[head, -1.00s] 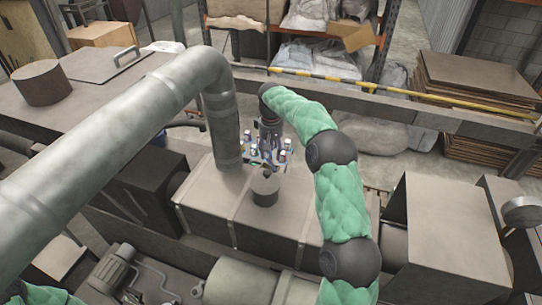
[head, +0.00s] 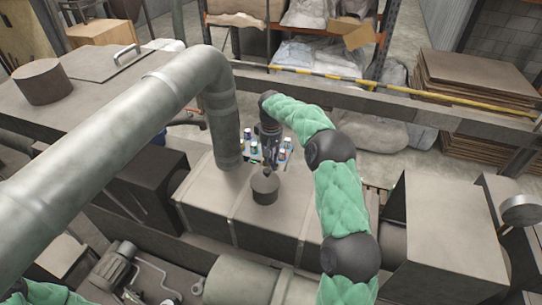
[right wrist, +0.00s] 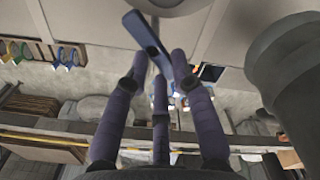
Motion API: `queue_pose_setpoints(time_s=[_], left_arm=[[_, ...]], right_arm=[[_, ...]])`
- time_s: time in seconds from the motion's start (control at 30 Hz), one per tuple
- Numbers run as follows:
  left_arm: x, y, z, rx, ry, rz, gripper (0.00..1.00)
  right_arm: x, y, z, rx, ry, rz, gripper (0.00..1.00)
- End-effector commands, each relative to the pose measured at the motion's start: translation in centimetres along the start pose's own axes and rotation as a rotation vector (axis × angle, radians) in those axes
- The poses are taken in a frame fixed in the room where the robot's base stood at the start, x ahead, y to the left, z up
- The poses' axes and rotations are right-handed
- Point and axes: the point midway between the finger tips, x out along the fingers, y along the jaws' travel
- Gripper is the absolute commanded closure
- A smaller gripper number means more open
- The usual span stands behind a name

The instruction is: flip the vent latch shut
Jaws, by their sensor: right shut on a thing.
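The vent, a short dark round cap (head: 265,188), stands on the brown-grey metal box below the big pipe. The latch is a blue-grey bar (right wrist: 147,38), slanted in the right wrist view beside the vent's rounded edge (right wrist: 172,4). My right gripper (head: 270,158) is just behind the vent in the head view. In the right wrist view its dark purple fingers (right wrist: 158,72) are closed in around the lower end of the bar. The exact contact is partly hidden. My left gripper is out of view; only a bit of green arm shows at bottom left.
A thick grey pipe (head: 140,110) bends down onto the box (head: 210,195) just left of the vent. Small blue and white items (head: 250,144) sit behind the vent. A yellow-black striped bar (head: 420,96) crosses behind. A brown block (head: 445,230) stands at right.

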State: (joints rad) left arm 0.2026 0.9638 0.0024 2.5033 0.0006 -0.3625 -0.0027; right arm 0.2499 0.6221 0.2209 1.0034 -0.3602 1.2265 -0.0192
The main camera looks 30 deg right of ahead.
Motion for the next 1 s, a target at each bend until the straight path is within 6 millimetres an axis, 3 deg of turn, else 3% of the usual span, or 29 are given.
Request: queue_pose_setpoints(time_s=[0.37, 1.0], left_arm=[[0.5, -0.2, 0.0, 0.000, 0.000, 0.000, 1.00], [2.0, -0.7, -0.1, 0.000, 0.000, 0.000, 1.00]], right_arm=[[0.1, 0.3, 0.1, 0.126, 0.000, 0.000, 1.00], [0.0, 1.1, 0.6, 0.619, 0.001, 0.000, 1.00]])
